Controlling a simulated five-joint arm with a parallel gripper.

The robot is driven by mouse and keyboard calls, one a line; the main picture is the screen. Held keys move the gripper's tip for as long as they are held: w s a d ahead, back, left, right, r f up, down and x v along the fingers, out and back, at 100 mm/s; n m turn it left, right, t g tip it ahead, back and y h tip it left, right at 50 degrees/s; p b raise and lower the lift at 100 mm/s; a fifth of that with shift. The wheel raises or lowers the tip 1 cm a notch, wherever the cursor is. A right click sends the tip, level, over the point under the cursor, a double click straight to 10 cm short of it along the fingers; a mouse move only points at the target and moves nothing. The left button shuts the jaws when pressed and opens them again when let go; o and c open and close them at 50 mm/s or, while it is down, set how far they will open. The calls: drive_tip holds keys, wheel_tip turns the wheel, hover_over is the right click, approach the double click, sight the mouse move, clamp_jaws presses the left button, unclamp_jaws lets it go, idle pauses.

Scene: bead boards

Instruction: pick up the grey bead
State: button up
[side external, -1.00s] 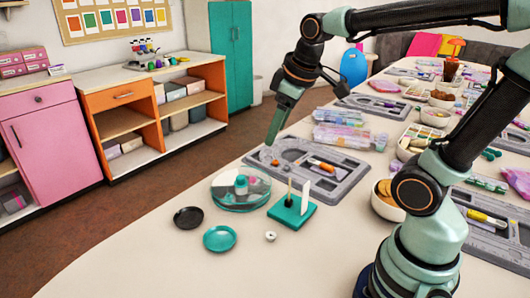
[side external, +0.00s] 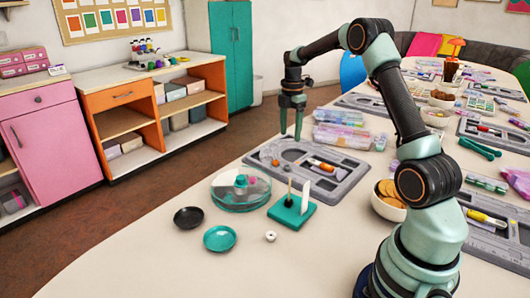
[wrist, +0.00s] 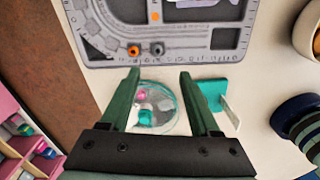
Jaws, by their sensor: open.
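In the wrist view the small grey bead (wrist: 157,48) sits on the grey bead board (wrist: 190,40), near its edge, just right of an orange bead (wrist: 134,50). My gripper (wrist: 159,74) is open and empty, with the grey bead ahead of and between the lines of its fingers. In the side view my gripper (side external: 291,136) points straight down above the board (side external: 345,188), its tips clear of it. I cannot pick out the grey bead surely in the side view.
A clear round dish (side external: 240,204) with coloured things stands in front of the board. Beside it are a teal stand (side external: 292,214) with a peg and white card, a black dish (side external: 188,217), a teal dish (side external: 219,238) and a white ring (side external: 270,236).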

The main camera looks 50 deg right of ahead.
hover_over(287, 168)
drive_tip(key=d, duration=0.1)
wheel_tip(287, 168, down, 6)
drive_tip(key=shift+f, duration=0.1)
drive_tip(key=shift+w+f, duration=0.2)
drive_tip(key=shift+f, duration=2.85)
clamp_jaws()
